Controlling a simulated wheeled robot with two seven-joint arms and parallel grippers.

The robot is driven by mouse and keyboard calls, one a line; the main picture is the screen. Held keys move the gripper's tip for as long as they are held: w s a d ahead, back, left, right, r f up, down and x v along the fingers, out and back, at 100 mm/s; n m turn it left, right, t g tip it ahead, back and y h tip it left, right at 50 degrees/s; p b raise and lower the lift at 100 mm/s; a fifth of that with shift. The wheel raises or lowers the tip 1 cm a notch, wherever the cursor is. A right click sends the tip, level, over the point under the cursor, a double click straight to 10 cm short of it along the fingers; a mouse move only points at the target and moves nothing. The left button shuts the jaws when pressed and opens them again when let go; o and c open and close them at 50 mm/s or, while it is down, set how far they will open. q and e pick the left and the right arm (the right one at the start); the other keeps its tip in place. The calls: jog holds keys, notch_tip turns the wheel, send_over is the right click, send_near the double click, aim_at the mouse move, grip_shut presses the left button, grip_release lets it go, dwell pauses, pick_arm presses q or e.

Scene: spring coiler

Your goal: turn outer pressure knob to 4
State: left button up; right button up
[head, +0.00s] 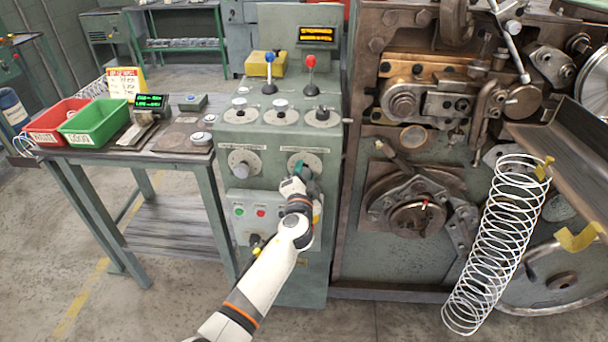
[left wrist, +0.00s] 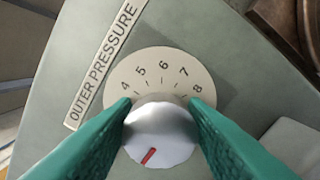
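The outer pressure knob (left wrist: 160,133) is a pale grey round knob with a red pointer mark, on a cream dial (left wrist: 150,68) beside an OUTER PRESSURE label (left wrist: 104,62). The red mark points to the lower left of the left wrist view, away from the visible numerals 4 to 8; the lower numerals are hidden. My left gripper (left wrist: 161,104) has one teal finger on each side of the knob, both appearing to touch it. In the head view, my left gripper (head: 305,170) covers most of that knob on the green panel. My right gripper is not in view.
Another knob (head: 241,168) is left of mine, with several dials (head: 281,112) and blue and red levers (head: 310,66) above. Red and green push buttons (head: 260,212) sit below. A large machine and a white spring (head: 503,235) stand right, a side table (head: 110,152) left.

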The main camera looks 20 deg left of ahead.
pick_arm(q)
jog(key=c, duration=0.6)
jog(key=shift+o, duration=0.2)
jog(key=shift+m, duration=0.3)
jog(key=m, duration=0.3)
jog(key=shift+m, duration=0.3)
jog(key=m, duration=0.3)
jog(key=shift+m, duration=0.4)
jog(key=m+p, duration=0.2)
jog(key=m, duration=0.3)
jog(key=shift+f+m+p, duration=0.1)
jog(key=shift+m+p, duration=0.65)
jog(key=shift+m, duration=1.65)
